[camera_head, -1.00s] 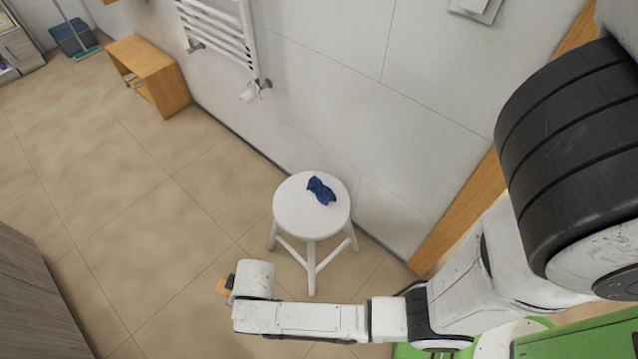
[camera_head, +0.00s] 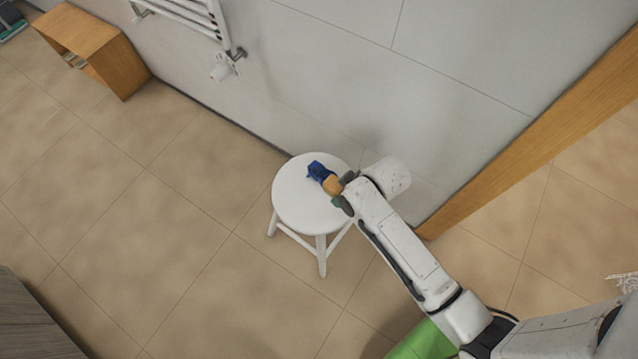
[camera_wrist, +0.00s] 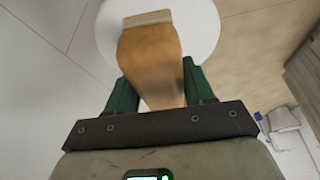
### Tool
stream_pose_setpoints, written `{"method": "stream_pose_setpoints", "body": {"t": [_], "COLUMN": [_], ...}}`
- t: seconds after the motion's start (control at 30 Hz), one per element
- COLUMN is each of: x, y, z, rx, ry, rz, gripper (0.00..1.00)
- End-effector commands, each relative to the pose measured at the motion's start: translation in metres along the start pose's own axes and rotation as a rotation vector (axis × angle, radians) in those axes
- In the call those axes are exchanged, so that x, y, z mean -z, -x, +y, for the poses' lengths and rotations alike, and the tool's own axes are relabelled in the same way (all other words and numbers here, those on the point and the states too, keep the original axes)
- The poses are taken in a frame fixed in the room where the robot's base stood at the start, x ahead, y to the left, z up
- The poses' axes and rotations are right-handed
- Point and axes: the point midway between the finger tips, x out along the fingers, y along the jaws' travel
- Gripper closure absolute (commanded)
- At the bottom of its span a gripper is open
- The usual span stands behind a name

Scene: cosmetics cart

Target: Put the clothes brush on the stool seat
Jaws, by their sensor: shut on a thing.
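The clothes brush (camera_head: 332,185) has a tan wooden body, and its pale end shows in the wrist view (camera_wrist: 148,18). My gripper (camera_head: 342,194) is shut on it, with green fingers on either side of the wood in the wrist view (camera_wrist: 155,82). The round white stool seat (camera_head: 295,208) lies under the brush in the head view, and part of it shows behind the brush in the wrist view (camera_wrist: 200,30). I cannot tell whether the brush touches the seat.
The seat's left and front parts are bare. The wall (camera_head: 330,80) and a towel radiator (camera_head: 190,12) are behind. A wooden bench (camera_head: 90,50) stands far left.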

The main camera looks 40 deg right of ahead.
Motion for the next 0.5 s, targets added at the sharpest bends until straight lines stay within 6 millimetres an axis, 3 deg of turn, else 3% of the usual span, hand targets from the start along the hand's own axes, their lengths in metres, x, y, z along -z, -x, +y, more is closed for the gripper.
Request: {"method": "stream_pose_setpoints", "body": {"t": [0.17,0.5], "x": [-0.002,0.042], "y": [0.003,-0.050], "z": [0.003,-0.036], "rx": [0.014,0.015], "ry": [0.043,0.046], "rz": [0.010,0.009], "gripper": [0.72,0.72]}}
